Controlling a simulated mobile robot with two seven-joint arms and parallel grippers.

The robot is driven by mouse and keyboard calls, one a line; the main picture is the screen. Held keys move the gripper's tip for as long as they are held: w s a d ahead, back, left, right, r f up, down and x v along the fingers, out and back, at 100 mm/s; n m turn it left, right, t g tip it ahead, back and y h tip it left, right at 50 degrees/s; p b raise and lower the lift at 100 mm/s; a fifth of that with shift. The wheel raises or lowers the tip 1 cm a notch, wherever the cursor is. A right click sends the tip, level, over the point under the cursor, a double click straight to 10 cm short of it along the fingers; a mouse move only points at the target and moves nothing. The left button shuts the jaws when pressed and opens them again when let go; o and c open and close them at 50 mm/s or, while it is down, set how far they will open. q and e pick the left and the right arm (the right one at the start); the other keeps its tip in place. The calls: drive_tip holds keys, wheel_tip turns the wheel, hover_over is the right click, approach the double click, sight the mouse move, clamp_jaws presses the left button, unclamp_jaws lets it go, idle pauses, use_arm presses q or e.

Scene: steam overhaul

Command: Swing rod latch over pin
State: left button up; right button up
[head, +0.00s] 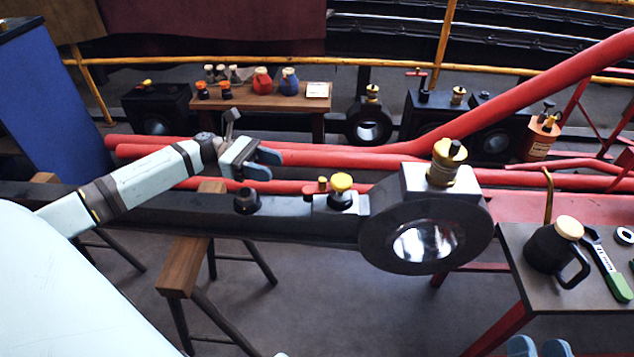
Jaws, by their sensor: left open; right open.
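A dark rod (300,226) runs across the middle and ends at right in a big round eye (375,235) with a bright opening. A black knob (247,200) stands further left on the rod. My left gripper (268,165) is open and empty above and behind the black knob, left of the red piece. My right gripper (538,348) is open at the bottom edge, mostly cut off.
A brass oil cup (447,163) rises from the rod's eye. Red pipes (330,160) run behind the rod. A side table (524,262) at right holds a black jug (545,250) and a green-handled tool (617,284). A wooden trestle (183,268) stands below the rod.

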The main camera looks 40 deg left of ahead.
sight(315, 186)
use_arm(q)
drive_tip(key=b+x, duration=0.1)
drive_tip(key=x, duration=1)
use_arm(e)
wheel_tip(315, 186, down, 2)
drive_tip(key=shift+w+a+f+g, duration=0.1)
drive_tip(key=shift+f+g, duration=0.15)
drive_tip(key=shift+g, duration=0.25)
